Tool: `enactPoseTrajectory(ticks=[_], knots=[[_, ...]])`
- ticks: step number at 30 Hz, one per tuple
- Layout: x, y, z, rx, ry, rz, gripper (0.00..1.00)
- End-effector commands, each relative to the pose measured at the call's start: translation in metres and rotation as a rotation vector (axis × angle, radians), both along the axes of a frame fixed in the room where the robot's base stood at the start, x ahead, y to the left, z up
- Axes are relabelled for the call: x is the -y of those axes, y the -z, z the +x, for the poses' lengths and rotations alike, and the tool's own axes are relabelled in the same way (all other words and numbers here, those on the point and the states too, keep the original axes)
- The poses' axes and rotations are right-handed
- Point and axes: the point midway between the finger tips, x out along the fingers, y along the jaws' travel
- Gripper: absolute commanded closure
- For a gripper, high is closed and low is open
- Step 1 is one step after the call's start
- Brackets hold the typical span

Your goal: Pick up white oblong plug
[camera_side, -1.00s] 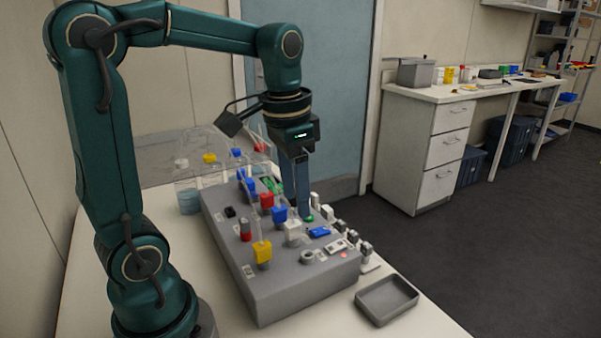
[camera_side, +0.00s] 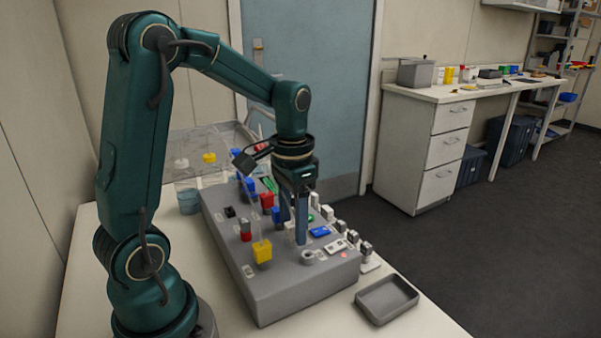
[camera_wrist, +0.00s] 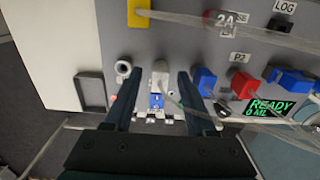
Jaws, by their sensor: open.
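The white oblong plug (camera_wrist: 158,80) sits on the grey unit, with a clear tube running from it toward the lower right in the wrist view. In the side view it is mostly hidden behind my fingers. My gripper (camera_wrist: 156,85) is open, with one finger on each side of the plug in the wrist view and gaps between. In the side view my gripper (camera_side: 293,228) points straight down, its fingertips low over the unit's top. I cannot tell exactly how far down the fingers reach along the plug.
The grey unit (camera_side: 290,298) also carries a yellow plug (camera_side: 262,252), a red plug (camera_side: 267,201), blue plugs (camera_wrist: 205,79) and a grey ring (camera_wrist: 123,67). Clear tubes cross above it. An empty grey tray (camera_side: 387,297) lies at front right.

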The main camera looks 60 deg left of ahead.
Motion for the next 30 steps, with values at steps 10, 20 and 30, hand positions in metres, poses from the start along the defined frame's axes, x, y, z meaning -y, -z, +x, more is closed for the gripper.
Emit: enactPoseTrajectory(ticks=[10,20,30], knots=[[0.0,0.0,0.0,0.0,0.0,0.0,1.0],[0.0,-0.006,0.001,0.003,0.0,0.001,1.0],[-0.007,-0.047,-0.004,0.005,-0.006,0.002,1.0]])
